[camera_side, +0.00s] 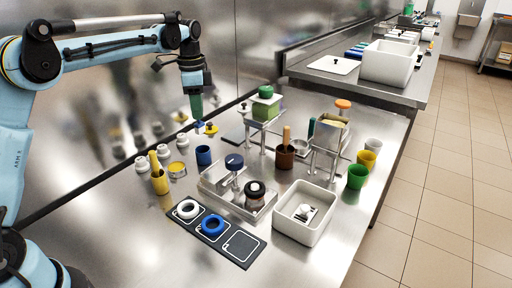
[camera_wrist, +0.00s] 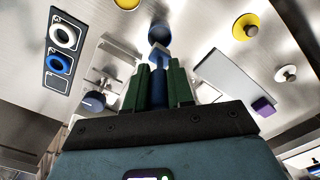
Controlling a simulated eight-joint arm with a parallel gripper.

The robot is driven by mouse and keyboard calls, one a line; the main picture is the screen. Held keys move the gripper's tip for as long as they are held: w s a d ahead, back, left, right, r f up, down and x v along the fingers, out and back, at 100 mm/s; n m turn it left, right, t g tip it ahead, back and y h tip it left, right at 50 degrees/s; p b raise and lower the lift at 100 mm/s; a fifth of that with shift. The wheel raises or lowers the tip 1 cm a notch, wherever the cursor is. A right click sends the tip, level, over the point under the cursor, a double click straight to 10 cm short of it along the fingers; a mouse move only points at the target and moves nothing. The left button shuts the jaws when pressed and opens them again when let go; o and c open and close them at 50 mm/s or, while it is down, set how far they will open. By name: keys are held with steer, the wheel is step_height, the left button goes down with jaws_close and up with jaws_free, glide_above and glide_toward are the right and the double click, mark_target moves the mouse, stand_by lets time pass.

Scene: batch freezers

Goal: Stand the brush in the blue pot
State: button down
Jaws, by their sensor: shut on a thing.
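My gripper (camera_side: 197,112) is above the steel worktop, pointing down, with its green fingers shut on the blue brush (camera_wrist: 159,88). In the wrist view the brush stands between the fingers (camera_wrist: 160,90), and its paler end (camera_wrist: 158,52) points away from me. In the side view only a small blue bit of the brush (camera_side: 200,128) shows below the fingers. The blue pot (camera_side: 203,156) stands upright on the worktop, below the gripper and apart from the brush. It also shows in the wrist view (camera_wrist: 160,33), just beyond the brush's end, partly covered by it.
A yellow pot (camera_side: 160,184) with a yellow handle stands left of the blue pot; a brown pot (camera_side: 285,160) with a wooden handle stands right. White jars (camera_side: 168,144), a steel fixture (camera_side: 213,185), a dark tray (camera_side: 186,229) and a white bin (camera_side: 305,227) are nearby.

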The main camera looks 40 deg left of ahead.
mark_target(199, 123)
steer(key=shift+f, duration=2.3)
steer(key=shift+f, duration=0.45)
steer(key=shift+f, duration=0.35)
steer(key=shift+f, duration=1.35)
steer(key=shift+c, duration=2.1)
jaws_free()
steer(key=shift+r, duration=0.1)
steer(key=shift+r, duration=3.4)
